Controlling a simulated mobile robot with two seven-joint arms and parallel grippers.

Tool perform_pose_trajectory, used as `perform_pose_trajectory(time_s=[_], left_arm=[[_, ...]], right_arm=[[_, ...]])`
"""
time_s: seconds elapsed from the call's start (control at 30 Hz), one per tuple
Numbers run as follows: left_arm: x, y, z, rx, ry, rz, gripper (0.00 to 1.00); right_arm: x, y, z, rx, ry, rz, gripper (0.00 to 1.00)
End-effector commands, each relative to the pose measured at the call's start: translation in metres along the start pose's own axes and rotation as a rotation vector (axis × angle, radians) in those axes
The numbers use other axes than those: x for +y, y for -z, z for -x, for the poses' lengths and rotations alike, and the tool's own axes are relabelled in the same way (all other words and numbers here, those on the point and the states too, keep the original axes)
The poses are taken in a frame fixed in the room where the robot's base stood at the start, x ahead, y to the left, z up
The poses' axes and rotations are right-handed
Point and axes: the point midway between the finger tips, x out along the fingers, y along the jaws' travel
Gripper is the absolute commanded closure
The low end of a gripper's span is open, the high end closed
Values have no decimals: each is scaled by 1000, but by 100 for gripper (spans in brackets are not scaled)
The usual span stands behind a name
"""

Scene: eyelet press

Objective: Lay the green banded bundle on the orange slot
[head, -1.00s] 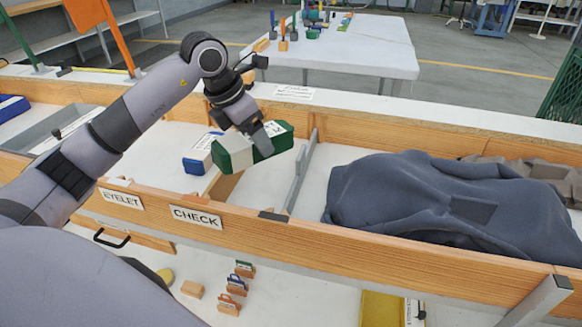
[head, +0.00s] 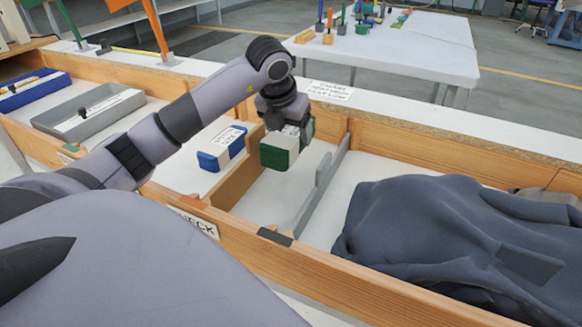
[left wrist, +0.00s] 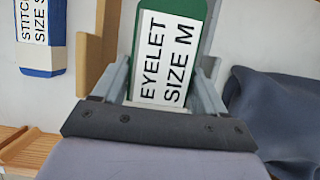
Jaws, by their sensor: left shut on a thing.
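My left gripper (head: 290,126) is shut on the green banded bundle (head: 273,157), a green block with a white band. In the left wrist view the bundle (left wrist: 165,55) reads "EYELET SIZE M" and sits between the two grey fingers (left wrist: 163,82). It is held over the compartment between a wooden divider (head: 236,184) and a grey metal divider (head: 318,190). I cannot identify the orange slot; a small orange-brown patch (head: 193,201) shows on the front board's top edge. My right gripper is not in view.
A blue-and-white bundle (head: 221,148) lies left of the wooden divider. Dark blue cloth (head: 440,235) fills the right compartment. Grey (head: 90,111) and blue (head: 34,88) trays stand at the left. A white table (head: 400,50) with small items stands behind. The compartment floor under the bundle looks clear.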

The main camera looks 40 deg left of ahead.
Motion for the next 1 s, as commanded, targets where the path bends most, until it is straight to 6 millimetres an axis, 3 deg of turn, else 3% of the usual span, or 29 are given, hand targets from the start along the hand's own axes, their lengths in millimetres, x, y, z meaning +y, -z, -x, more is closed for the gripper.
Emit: perform_pose_trajectory(time_s=[0.1, 0.23, 0.47, 0.7, 1.0], left_arm=[[0, 14, -31, 3, 1, -1, 70], [0, 21, -51, 0, 2, -1, 70], [0, 26, -65, -3, 2, 0, 70], [-1, 40, -97, 0, 2, 0, 70], [0, 41, -100, -3, 1, -1, 70]], right_arm=[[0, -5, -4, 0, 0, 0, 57], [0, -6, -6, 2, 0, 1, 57], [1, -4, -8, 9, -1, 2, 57], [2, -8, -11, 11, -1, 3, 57], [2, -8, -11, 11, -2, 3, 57]])
